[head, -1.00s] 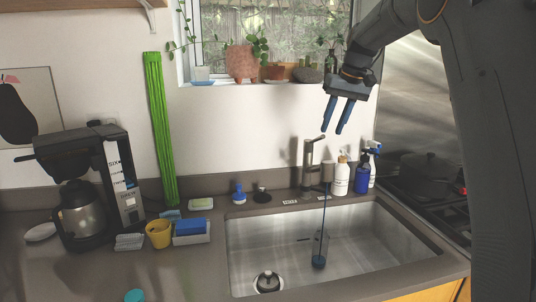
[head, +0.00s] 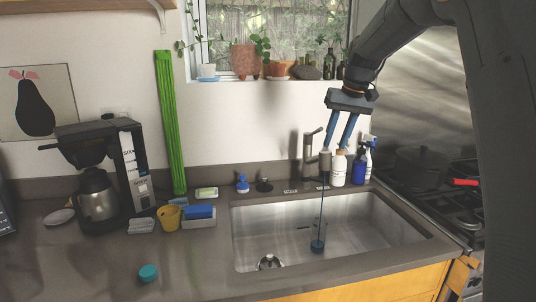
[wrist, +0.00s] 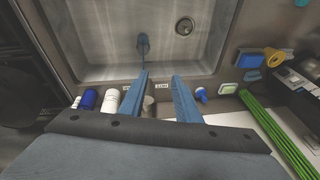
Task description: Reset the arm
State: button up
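My gripper (head: 342,132) hangs from my arm at the upper right of the head view, fingers pointing down. Its two blue fingers are apart with nothing between them. It is in front of the wall, above the faucet (head: 309,150) and the bottles at the back of the sink. In the wrist view my gripper (wrist: 160,80) also shows its fingers spread, with the sink beyond the tips.
The steel sink (head: 380,254) is below, with a dark blue-headed brush (head: 318,246) in it. A white bottle (head: 339,170) and a blue bottle (head: 359,170) stand behind it. The stove (head: 440,200) is right; a coffee maker (head: 130,165) is left.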

jog(key=s+f+b, duration=0.1)
jog(key=s+f, duration=0.7)
jog(key=s, duration=0.3)
jog(key=s+a+f+h, duration=0.1)
jog(key=s+f, duration=0.7)
jog(key=s, duration=0.3)
jog(key=s+f+g+b, duration=0.1)
jog(key=s+f, duration=0.8)
jog(key=s, duration=0.3)
jog(key=shift+a+m+h+b, duration=0.15)
jog(key=shift+m+h+b, duration=0.15)
jog(key=shift+h, duration=0.1)
